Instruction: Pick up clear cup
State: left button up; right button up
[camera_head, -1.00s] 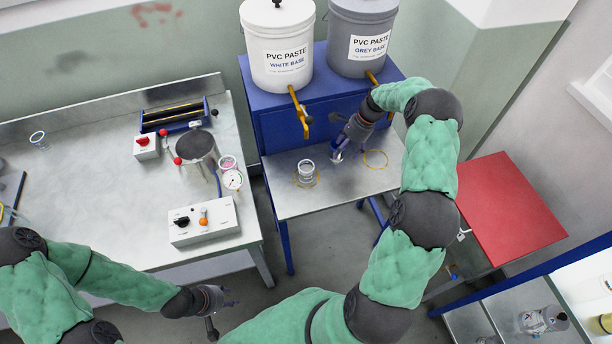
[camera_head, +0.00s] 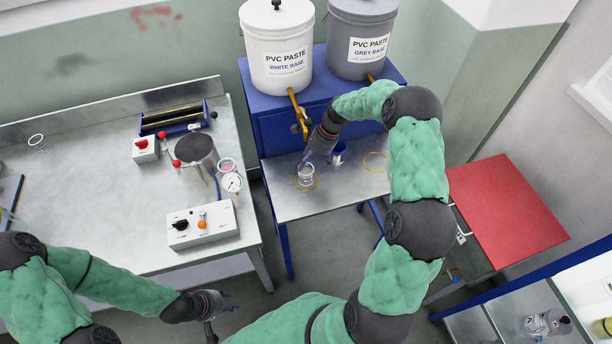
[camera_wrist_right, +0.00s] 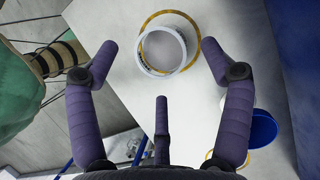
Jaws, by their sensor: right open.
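The clear cup (camera_head: 306,173) stands upright at the left yellow ring (camera_head: 296,184) on the small metal table. My right gripper (camera_head: 309,158) is right above and behind it. In the right wrist view the clear cup (camera_wrist_right: 162,50) lies between the two spread side fingers of my right gripper (camera_wrist_right: 160,62), with the third finger below it. That gripper is open and empty, and no finger visibly touches the cup. My left gripper (camera_head: 222,302) hangs empty at the bottom, its fingers spread apart.
A blue cup (camera_head: 339,154) stands right of the clear cup, near a second yellow ring (camera_head: 375,161). Yellow taps of the white bucket (camera_head: 281,48) and grey bucket (camera_head: 362,38) overhang the table's back. Another clear cup (camera_head: 37,141) is on the left bench (camera_head: 90,200).

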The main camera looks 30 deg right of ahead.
aim_at(306, 169)
jog(key=x, duration=0.4)
jog(key=shift+w+a+f+b, duration=0.1)
jog(key=shift+f+b, duration=0.1)
jog(key=shift+b, duration=0.2)
jog(key=c, duration=1.3)
jog(key=shift+c, duration=0.2)
jog(key=shift+r, duration=0.2)
